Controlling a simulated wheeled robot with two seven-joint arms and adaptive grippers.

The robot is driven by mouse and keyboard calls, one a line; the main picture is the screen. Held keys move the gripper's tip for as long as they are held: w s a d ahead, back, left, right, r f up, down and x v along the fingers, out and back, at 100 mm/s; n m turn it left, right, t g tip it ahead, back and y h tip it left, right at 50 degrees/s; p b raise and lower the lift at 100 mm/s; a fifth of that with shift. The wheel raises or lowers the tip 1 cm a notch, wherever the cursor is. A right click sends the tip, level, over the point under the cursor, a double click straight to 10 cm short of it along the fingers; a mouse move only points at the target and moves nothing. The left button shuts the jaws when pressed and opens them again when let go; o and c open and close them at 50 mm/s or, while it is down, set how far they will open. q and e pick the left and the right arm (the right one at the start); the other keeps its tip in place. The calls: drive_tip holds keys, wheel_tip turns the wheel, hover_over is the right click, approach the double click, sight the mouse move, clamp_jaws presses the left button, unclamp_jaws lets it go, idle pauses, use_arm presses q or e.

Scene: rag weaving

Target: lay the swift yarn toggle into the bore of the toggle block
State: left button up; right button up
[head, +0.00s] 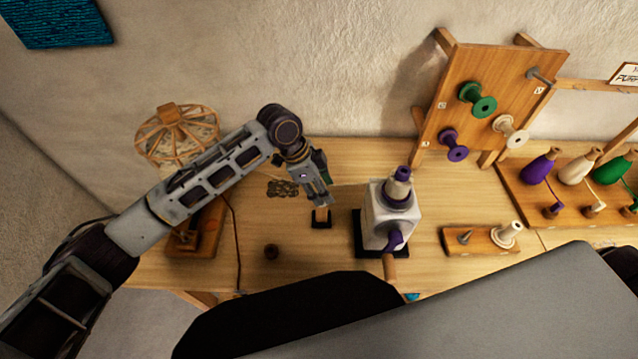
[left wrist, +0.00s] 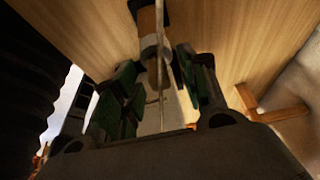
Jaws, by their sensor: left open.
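A small wooden block on a black base (head: 321,223), which looks like the toggle block, stands on the table. My left gripper (head: 323,204) is open, pointing down right over it. In the left wrist view the wooden block (left wrist: 147,22) with a pale band lies just beyond the open fingers (left wrist: 160,95). A thin pale strand or rod (left wrist: 158,60) runs between the fingers in that view; I cannot tell whether it is the toggle or yarn. The bore is not clearly seen. The wooden swift (head: 176,137) stands at the back left, with a dark reddish strand (head: 237,230) running down the table.
A white winder with a purple cone (head: 392,218) stands close right of the block. A dark coil (head: 283,188) and a small brown round piece (head: 271,251) lie left. A spool board (head: 490,98), peg block (head: 480,240) and cone rack stand right. The front-left table is mostly clear.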

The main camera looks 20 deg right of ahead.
use_arm(q)
clamp_jaws()
idle(0.5)
drive_tip(key=shift+r+p, duration=1.6)
drive_tip(key=shift+p, duration=0.4)
idle(0.8)
drive_tip(key=shift+r+p, duration=0.95)
drive_tip(key=shift+p, duration=0.05)
